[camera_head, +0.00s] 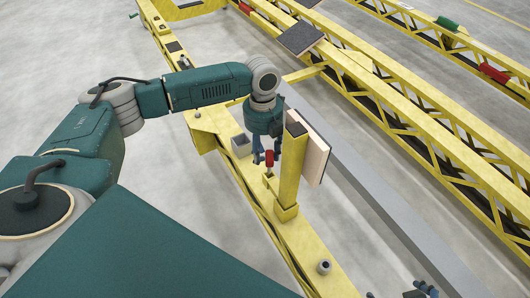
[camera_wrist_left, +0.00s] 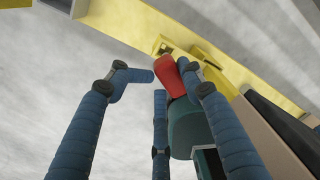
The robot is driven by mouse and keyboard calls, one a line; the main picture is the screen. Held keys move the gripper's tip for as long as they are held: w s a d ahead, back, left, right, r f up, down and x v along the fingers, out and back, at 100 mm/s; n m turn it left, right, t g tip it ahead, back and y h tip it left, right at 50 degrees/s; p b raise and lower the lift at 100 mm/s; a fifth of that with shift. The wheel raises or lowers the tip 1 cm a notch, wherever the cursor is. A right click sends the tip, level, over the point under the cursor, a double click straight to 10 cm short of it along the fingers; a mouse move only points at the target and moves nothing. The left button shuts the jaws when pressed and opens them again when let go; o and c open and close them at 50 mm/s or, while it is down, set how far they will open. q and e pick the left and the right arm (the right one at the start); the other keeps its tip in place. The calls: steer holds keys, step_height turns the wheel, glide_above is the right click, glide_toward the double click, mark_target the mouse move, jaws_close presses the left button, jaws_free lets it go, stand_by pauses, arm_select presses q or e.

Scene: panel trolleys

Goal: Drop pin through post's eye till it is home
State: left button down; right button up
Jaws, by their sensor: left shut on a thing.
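The red pin (camera_head: 270,158) is between the blue fingers of my left gripper (camera_head: 267,157), which is shut on it. It also shows in the left wrist view (camera_wrist_left: 172,76), beside the fingertips. The pin is above the yellow trolley beam, close to the left side of the upright yellow post (camera_head: 290,175). A small yellow fitting (camera_wrist_left: 172,47) lies just beyond the pin's far end in the left wrist view. I cannot tell whether the pin's tip is in an eye. Dark fingertips, apparently of my right gripper (camera_head: 424,290), show at the bottom edge.
A pale panel (camera_head: 316,150) stands against the post's right side. A grey block (camera_head: 241,145) and a small grey cylinder (camera_head: 324,267) sit on the yellow beam (camera_head: 300,240). More yellow trolleys (camera_head: 400,95) stand at the right.

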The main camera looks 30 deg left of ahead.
mark_target(265, 176)
arm_select(q)
steer(key=shift+p, duration=0.55)
arm_select(e)
steer(key=shift+g, duration=0.9)
steer(key=shift+s+d+f, duration=0.1)
steer(key=shift+s+d, duration=0.1)
steer(key=shift+s, duration=0.45)
steer(key=shift+s+d+f, duration=0.1)
steer(key=shift+s+d, duration=0.1)
steer(key=shift+s, duration=0.5)
steer(key=shift+s+d, duration=0.2)
steer(key=shift+s, duration=0.45)
arm_select(q)
steer(key=shift+f+b, duration=0.3)
steer(key=shift+f, duration=1.7)
arm_select(e)
steer(key=shift+f, duration=0.3)
arm_select(q)
steer(key=shift+r, duration=0.1)
arm_select(e)
steer(key=shift+r, duration=0.2)
arm_select(q)
steer(key=shift+p, duration=0.55)
arm_select(e)
steer(key=shift+r, duration=0.35)
arm_select(q)
steer(key=shift+f+b, duration=0.4)
steer(key=shift+f, duration=1.2)
arm_select(e)
steer(key=shift+f, duration=0.45)
